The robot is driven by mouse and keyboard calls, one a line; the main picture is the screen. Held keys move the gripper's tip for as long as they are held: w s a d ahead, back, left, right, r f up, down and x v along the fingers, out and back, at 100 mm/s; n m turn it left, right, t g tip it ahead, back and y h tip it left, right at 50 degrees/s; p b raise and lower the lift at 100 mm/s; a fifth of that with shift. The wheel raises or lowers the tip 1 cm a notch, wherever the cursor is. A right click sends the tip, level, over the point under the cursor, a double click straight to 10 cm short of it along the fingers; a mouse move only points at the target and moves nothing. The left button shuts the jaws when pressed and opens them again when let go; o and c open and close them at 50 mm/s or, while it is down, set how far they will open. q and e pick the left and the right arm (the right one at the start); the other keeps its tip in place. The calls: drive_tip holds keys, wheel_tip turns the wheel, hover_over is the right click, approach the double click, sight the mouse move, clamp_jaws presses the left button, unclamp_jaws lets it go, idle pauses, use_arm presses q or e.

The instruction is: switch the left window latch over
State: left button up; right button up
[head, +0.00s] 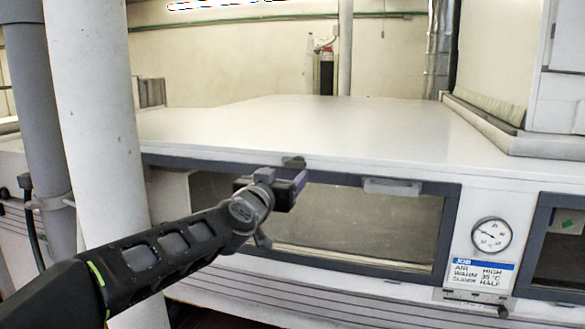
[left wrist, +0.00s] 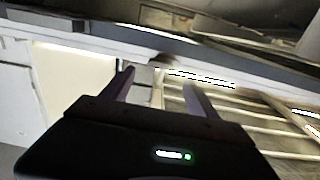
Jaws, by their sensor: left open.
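A small dark latch (head: 293,161) sits on the top edge of the left window's dark frame (head: 447,235). It looks like the left window latch; which way it is turned is too small to tell. My left gripper (head: 301,182) is in front of the frame, just below the latch, and hides part of the window. In the left wrist view my left gripper (left wrist: 160,82) has its two fingers apart with nothing between them. A dark lump, likely the latch (left wrist: 163,60), shows just beyond the fingertips. Contact cannot be told. My right gripper is not in view.
A grey handle (head: 392,187) is on the window's upper frame, right of the gripper. A dial gauge (head: 491,235) and a job card (head: 480,273) are further right. A white pipe (head: 95,120) stands at the left, close to my arm. The tunnel top (head: 300,120) is clear.

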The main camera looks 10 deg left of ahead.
sight(294, 166)
use_arm(q)
drive_tip(key=w, duration=0.3)
drive_tip(key=w+p, duration=0.1)
drive_tip(key=w, duration=0.3)
drive_tip(key=shift+w+d, duration=0.2)
drive_tip(key=shift+w, duration=0.05)
drive_tip(key=shift+c, duration=0.6)
drive_tip(key=c, duration=1.2)
drive_tip(key=shift+c, duration=0.2)
